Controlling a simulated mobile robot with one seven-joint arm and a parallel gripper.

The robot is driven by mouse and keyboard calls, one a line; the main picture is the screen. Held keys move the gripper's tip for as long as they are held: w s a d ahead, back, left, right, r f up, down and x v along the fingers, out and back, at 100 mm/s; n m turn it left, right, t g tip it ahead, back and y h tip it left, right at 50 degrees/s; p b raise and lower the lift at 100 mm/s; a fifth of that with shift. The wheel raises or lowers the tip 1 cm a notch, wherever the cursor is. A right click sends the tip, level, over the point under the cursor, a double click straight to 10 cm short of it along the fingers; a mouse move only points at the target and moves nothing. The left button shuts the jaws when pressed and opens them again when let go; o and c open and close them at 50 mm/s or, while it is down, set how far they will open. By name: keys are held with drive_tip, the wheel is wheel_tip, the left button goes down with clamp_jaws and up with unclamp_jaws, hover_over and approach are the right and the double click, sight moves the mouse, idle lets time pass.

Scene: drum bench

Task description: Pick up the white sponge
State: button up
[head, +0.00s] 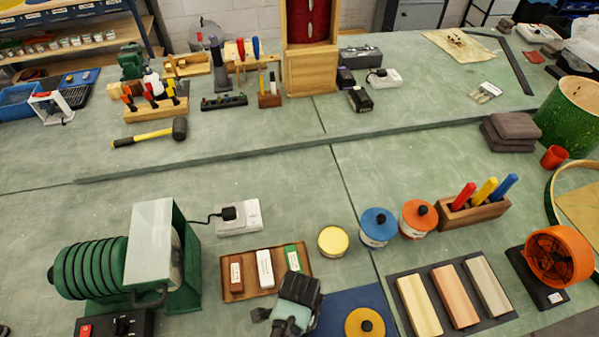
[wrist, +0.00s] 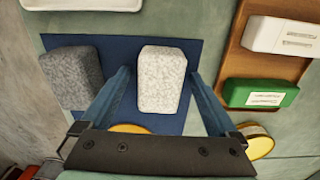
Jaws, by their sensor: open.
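The white sponge (wrist: 162,82), a speckled pale block, lies on a blue mat (wrist: 198,55) in the wrist view. My gripper (wrist: 159,76) is open, with one blue finger to the left of the sponge and one to the right. No contact with the sponge is visible, and I cannot tell the height of the fingertips. In the head view my gripper (head: 297,296) is at the bottom centre, by the left edge of the blue mat (head: 350,301). The sponge is hidden there.
A grey sponge (wrist: 72,78) lies left of the white one. A wooden tray (wrist: 228,68) holding a white block (wrist: 283,36) and a green block (wrist: 260,95) is at right. A yellow-lidded tin (head: 365,322) sits on the mat; another yellow tin (head: 332,241) stands behind.

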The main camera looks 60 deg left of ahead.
drive_tip(key=c, duration=1.3)
